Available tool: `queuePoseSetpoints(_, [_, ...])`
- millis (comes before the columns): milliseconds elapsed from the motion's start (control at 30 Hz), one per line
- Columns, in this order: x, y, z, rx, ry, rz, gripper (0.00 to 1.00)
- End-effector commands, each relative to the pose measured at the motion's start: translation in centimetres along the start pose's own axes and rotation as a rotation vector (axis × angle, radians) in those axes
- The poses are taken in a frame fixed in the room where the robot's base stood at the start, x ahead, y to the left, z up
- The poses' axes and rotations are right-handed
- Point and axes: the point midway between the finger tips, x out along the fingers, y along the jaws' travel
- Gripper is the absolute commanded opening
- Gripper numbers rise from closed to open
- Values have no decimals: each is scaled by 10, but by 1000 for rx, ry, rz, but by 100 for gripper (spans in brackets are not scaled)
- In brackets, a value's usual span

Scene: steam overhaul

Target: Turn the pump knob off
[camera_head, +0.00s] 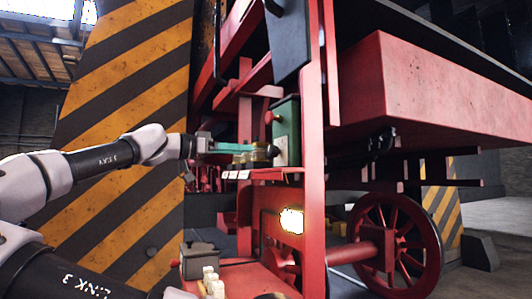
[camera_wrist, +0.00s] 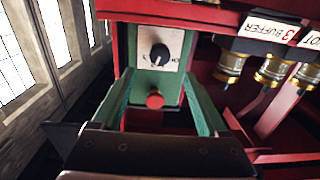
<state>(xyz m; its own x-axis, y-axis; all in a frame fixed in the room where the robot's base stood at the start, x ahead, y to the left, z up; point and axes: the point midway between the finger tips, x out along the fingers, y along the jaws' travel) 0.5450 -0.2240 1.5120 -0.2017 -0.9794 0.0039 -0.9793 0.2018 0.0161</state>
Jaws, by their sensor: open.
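A green box (camera_head: 286,132) stands on the red frame in the head view. In the wrist view, the box (camera_wrist: 174,79) carries a pale plate with a black knob (camera_wrist: 159,54), and a red round button (camera_wrist: 155,100) sits on its face. The black knob's pointer is small, and I cannot tell its exact setting. My gripper (camera_head: 246,148) reaches in from the left, close to the box. In the wrist view my gripper (camera_wrist: 159,80) is open, its two green fingers apart on either side of the box face. Nothing is held between them.
Several brass fittings (camera_wrist: 272,70) with white labels, one reading "BUFFER", are right of the box in the wrist view. A yellow-black striped column (camera_head: 130,75) stands behind my arm. A red spoked wheel (camera_head: 395,245) and red beam (camera_head: 430,90) are at right.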

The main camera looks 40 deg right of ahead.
Motion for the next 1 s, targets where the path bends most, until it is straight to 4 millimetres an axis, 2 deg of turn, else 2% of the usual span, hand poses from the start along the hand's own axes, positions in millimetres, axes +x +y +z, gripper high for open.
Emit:
queuePoseSetpoints(300, [59,2,1,-1,-6,3,77])
queuePoseSetpoints(500, [88,1,1,-1,-5,1,77])
queuePoseSetpoints(700, [99,1,1,0,-3,-2,77])
queuePoseSetpoints(933, [100,0,1,0,-3,-2,77])
queuePoseSetpoints(967, [100,0,1,0,-3,-2,73])
queuePoseSetpoints(1000, [100,0,1,0,-3,-2,57])
